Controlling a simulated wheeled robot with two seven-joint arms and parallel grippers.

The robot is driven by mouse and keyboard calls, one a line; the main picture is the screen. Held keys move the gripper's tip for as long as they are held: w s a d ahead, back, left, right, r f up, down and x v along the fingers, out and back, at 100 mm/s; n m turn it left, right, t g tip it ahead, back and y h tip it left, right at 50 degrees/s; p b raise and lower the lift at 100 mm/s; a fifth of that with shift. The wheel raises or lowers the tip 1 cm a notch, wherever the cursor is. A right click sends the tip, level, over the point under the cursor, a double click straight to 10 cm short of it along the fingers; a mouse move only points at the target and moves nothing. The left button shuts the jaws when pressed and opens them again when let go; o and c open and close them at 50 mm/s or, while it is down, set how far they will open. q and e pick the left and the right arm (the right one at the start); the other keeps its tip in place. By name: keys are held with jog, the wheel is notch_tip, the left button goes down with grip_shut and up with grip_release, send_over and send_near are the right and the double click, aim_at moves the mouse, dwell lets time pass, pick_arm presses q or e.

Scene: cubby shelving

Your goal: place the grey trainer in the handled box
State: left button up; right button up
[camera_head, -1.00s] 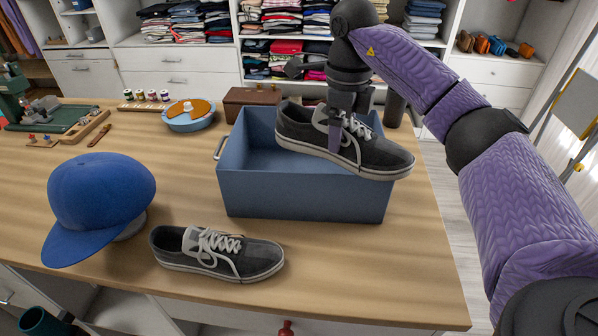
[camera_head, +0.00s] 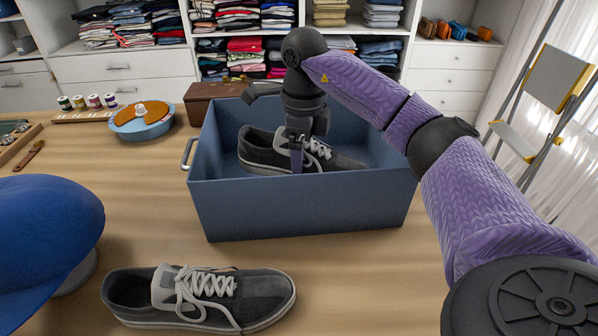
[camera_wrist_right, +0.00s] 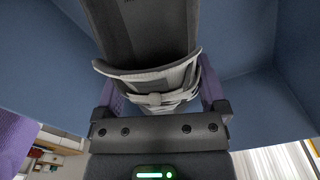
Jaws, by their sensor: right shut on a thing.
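A dark grey trainer (camera_head: 262,148) with pale laces is inside the blue handled box (camera_head: 300,212), its lower part hidden by the front wall. My right gripper (camera_head: 297,165) reaches down into the box and is shut on this trainer at the laces. In the right wrist view the trainer (camera_wrist_right: 150,35) sits between the fingers, with blue box walls around. I cannot tell whether its sole touches the box floor. A second, similar grey trainer (camera_head: 255,290) lies on the table in front of the box. My left gripper is not in view.
A blue cap (camera_head: 40,230) sits at the left front. A brown box (camera_head: 212,98) stands behind the blue box, with a round blue tin (camera_head: 142,126) and thread spools (camera_head: 95,101) to its left. Bare tabletop lies left of the handled box.

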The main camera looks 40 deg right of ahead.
notch_tip(320, 180, down, 5)
jog(key=shift+b, duration=0.75)
jog(key=shift+r, duration=0.1)
jog(key=o, duration=1.3)
jog(key=shift+c, duration=0.2)
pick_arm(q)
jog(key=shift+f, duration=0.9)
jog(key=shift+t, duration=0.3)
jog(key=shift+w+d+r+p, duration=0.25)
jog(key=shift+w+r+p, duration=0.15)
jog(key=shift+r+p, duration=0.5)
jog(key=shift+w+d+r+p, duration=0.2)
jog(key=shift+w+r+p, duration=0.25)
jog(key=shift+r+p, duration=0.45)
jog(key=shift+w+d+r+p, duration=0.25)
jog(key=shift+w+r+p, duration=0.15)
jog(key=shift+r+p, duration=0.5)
pick_arm(e)
notch_tip(320, 180, up, 12)
